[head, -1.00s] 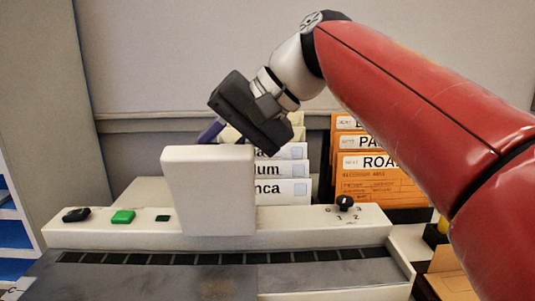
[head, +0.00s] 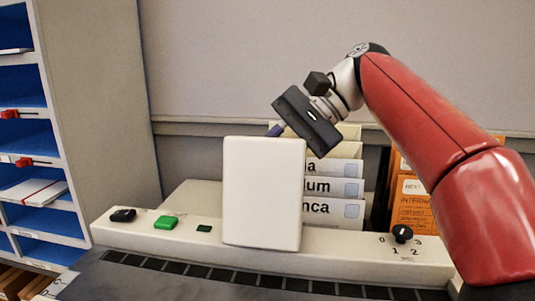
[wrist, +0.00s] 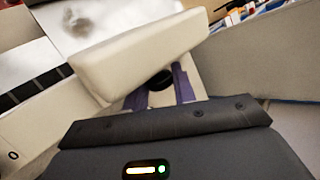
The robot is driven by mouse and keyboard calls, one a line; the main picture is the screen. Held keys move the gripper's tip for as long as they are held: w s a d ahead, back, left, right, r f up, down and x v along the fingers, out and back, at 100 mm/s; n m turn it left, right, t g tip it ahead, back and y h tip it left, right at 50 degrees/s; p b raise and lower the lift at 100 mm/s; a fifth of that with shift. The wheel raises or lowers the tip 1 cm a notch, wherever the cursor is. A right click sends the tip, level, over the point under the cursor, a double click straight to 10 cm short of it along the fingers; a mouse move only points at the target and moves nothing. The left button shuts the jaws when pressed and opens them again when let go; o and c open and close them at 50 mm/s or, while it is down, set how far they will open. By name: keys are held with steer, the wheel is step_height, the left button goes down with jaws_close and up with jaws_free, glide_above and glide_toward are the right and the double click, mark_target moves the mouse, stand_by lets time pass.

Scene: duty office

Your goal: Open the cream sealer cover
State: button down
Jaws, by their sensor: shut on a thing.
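The cream sealer cover (head: 263,190) stands roughly upright on the long cream sealer (head: 345,250) in the head view. In the wrist view the cover (wrist: 140,55) is a thick pale slab just ahead of my gripper. My gripper (wrist: 160,90) is behind the cover, with its purple fingers reaching to its rear side, and is shut on it. In the head view, the gripper (head: 276,130) shows above the cover's top edge, with most of the fingers hidden behind it. The exact contact is hidden.
The sealer's front has a green button (head: 166,222), a black switch (head: 123,215) and a numbered knob (head: 402,233). White labelled folders (head: 335,188) stand close behind, orange folders (head: 412,205) to the right. A blue-backed shelf (head: 35,150) is at left.

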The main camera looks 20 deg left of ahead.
stand_by(0.4)
steer(key=c, duration=1.2)
jaws_free()
steer(key=shift+a, duration=0.1)
